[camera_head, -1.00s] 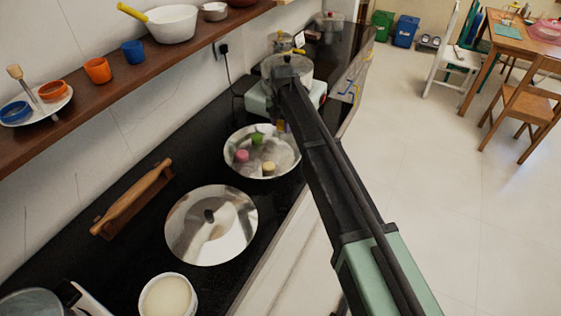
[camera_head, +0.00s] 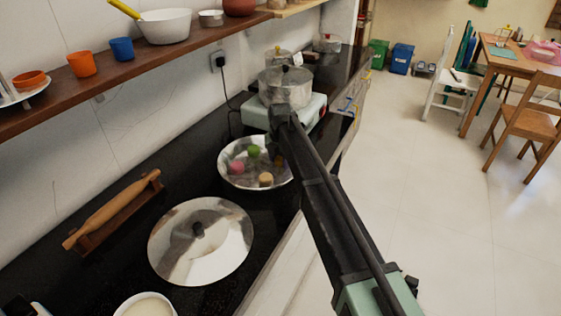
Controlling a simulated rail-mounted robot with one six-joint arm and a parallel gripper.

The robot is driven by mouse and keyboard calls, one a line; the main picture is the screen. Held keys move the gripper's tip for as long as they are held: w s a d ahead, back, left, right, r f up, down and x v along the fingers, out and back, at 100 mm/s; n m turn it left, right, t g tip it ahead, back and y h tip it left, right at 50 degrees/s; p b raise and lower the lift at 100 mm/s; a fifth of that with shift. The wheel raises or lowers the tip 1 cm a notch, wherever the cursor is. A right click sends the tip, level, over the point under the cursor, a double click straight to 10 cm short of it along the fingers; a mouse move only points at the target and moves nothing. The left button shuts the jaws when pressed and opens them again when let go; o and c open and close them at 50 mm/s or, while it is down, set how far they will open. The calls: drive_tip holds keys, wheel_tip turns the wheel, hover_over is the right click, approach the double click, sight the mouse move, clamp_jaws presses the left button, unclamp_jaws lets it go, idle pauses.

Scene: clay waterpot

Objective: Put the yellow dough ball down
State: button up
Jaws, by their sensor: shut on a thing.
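A shiny metal plate or bowl (camera_head: 228,177) sits on the black counter. In it are a green dough ball (camera_head: 253,151), a pink one (camera_head: 236,166) and a pale tan one (camera_head: 265,179). My gripper (camera_head: 278,157) reaches over its right side, below the end of my dark arm. It is shut on the yellow dough ball (camera_head: 279,162), of which only a small dark-yellow patch shows. My arm hides most of the fingers. I cannot tell whether this ball touches the metal surface.
A stove with a metal pot (camera_head: 285,90) stands just behind. In front are a round metal lid (camera_head: 200,255), a rolling pin (camera_head: 112,212) on a wooden stand and a white bowl (camera_head: 145,305). A shelf (camera_head: 95,88) with cups runs along the wall.

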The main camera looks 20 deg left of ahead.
sight(281, 158)
drive_tip(key=o, duration=0.9)
drive_tip(key=shift+c, duration=0.2)
wheel_tip(281, 158, up, 12)
drive_tip(key=p, duration=1.2)
drive_tip(key=shift+r, duration=0.1)
drive_tip(key=s+d+m, duration=0.3)
drive_tip(key=d+m, duration=0.2)
drive_tip(key=d, duration=0.3)
drive_tip(key=s+d+m, duration=0.3)
drive_tip(key=d+m, duration=0.1)
drive_tip(key=d, duration=0.5)
drive_tip(key=s+d+m, duration=1)
drive_tip(key=d+m, duration=0.1)
drive_tip(key=d, duration=0.1)
drive_tip(key=s+d+m, duration=1)
drive_tip(key=d+m, duration=0.1)
drive_tip(key=d, duration=0.2)
drive_tip(key=shift+s+d+m, duration=0.2)
drive_tip(key=shift+s+m, duration=0.05)
drive_tip(key=shift+m, duration=0.15)
